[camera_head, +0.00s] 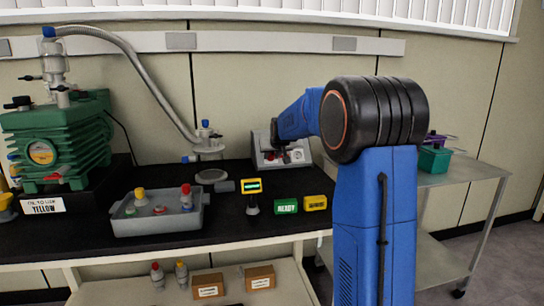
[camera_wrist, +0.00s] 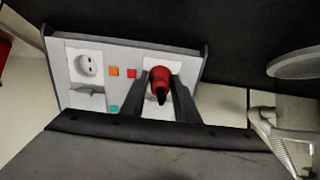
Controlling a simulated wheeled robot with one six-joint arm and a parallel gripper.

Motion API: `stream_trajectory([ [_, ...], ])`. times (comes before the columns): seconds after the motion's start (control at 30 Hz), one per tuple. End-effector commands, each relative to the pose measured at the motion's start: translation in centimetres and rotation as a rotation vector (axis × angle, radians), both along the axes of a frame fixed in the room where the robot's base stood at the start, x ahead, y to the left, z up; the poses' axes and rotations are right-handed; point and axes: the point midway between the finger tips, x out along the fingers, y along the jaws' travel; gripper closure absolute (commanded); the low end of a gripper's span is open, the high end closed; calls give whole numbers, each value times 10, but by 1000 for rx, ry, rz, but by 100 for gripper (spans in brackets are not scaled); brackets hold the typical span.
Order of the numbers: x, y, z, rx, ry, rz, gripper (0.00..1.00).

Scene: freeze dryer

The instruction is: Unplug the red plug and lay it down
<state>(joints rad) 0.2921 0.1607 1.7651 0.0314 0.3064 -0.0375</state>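The red plug (camera_wrist: 160,76) sits in a socket on a light grey socket panel (camera_wrist: 120,62) in the wrist view, its dark tail facing my camera. My gripper (camera_wrist: 161,80) has one dark finger on each side of the plug. The fingertips are very close to its sides; whether they press on it is unclear. In the head view the socket panel (camera_head: 299,146) stands at the back of the black bench, and my gripper (camera_head: 275,140) is in front of it, with a little red of the plug (camera_head: 270,156) showing.
The panel has an empty socket (camera_wrist: 87,66) and small orange and red squares beside the plug. A grey tray (camera_head: 155,225) with bottles, a yellow display (camera_head: 252,186) and a green READY sign (camera_head: 286,206) stand on the bench. A metal hose fitting (camera_head: 208,145) rises left of the panel.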

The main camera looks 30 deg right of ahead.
Motion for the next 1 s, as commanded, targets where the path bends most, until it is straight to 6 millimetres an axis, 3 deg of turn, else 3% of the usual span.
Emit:
stream_trajectory([
  [0.07, 0, 0, -2, 1, 2, 0, 100],
  [1.0, -16, 5, 11, 1, 3, 0, 100],
])
